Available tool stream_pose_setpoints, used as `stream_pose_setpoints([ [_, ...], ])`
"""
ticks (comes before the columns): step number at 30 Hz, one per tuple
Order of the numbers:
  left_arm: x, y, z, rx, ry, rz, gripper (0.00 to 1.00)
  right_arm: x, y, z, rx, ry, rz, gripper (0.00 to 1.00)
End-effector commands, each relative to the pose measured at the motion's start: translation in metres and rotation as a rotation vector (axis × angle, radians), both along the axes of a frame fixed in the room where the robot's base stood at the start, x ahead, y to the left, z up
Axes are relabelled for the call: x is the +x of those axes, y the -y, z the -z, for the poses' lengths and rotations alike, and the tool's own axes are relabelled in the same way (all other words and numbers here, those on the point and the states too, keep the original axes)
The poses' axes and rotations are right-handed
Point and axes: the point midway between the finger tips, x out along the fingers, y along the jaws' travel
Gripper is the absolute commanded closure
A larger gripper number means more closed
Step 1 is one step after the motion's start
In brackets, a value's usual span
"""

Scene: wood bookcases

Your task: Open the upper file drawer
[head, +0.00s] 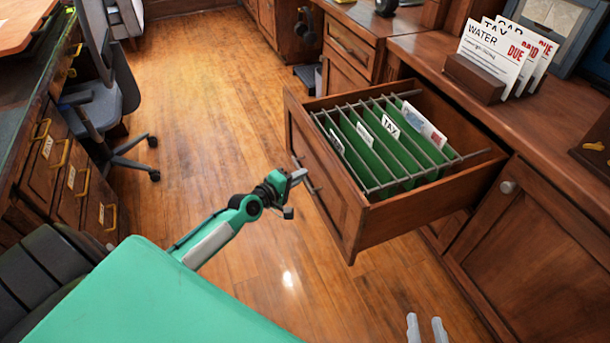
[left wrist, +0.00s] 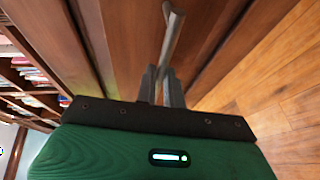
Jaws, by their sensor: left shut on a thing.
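The upper file drawer (head: 365,228) is pulled out from the wooden cabinet on the right. Green hanging folders (head: 375,155) on metal rails show inside it, one tabbed "TAX". My left gripper (head: 298,182) is at the drawer's front face, shut on its metal handle (left wrist: 172,38). In the left wrist view, the fingers (left wrist: 161,85) close around the handle's near end. My right gripper (head: 427,327) shows only its two fingertips at the bottom edge; they are apart with nothing seen between them.
A letter holder (head: 474,78) with bills stands on the countertop behind the drawer. A cabinet door (head: 535,235) is to the drawer's right. An office chair (head: 110,100) and a desk with drawers (head: 60,165) stand at left. The wood floor (head: 215,110) between is clear.

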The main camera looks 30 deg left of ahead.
Motion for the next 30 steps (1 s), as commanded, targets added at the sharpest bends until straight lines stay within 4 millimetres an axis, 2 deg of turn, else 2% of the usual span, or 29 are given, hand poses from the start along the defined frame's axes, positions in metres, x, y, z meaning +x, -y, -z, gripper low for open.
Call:
stream_pose_setpoints([
  [12, -0.002, -0.001, 0.000, 0.000, 0.000, 0.000, 1.00, 0.001, 0.001, -0.002, 0.001, 0.009, 0.002, 0.64],
  [13, -0.002, -0.001, 0.000, 0.000, 0.000, 0.000, 0.88, 0.001, 0.001, -0.002, 0.001, 0.009, 0.002, 0.64],
  [16, -0.001, -0.001, 0.000, 0.000, 0.000, 0.000, 0.69, 0.001, 0.001, -0.002, 0.001, 0.008, 0.002, 0.64],
  [26, -0.003, -0.002, 0.000, 0.000, 0.000, 0.000, 0.68, 0.001, 0.001, -0.002, 0.000, 0.006, 0.002, 0.64],
  [30, -0.013, -0.005, -0.002, 0.002, -0.002, -0.001, 0.68, 0.000, 0.000, -0.001, -0.004, -0.009, -0.002, 0.64],
])
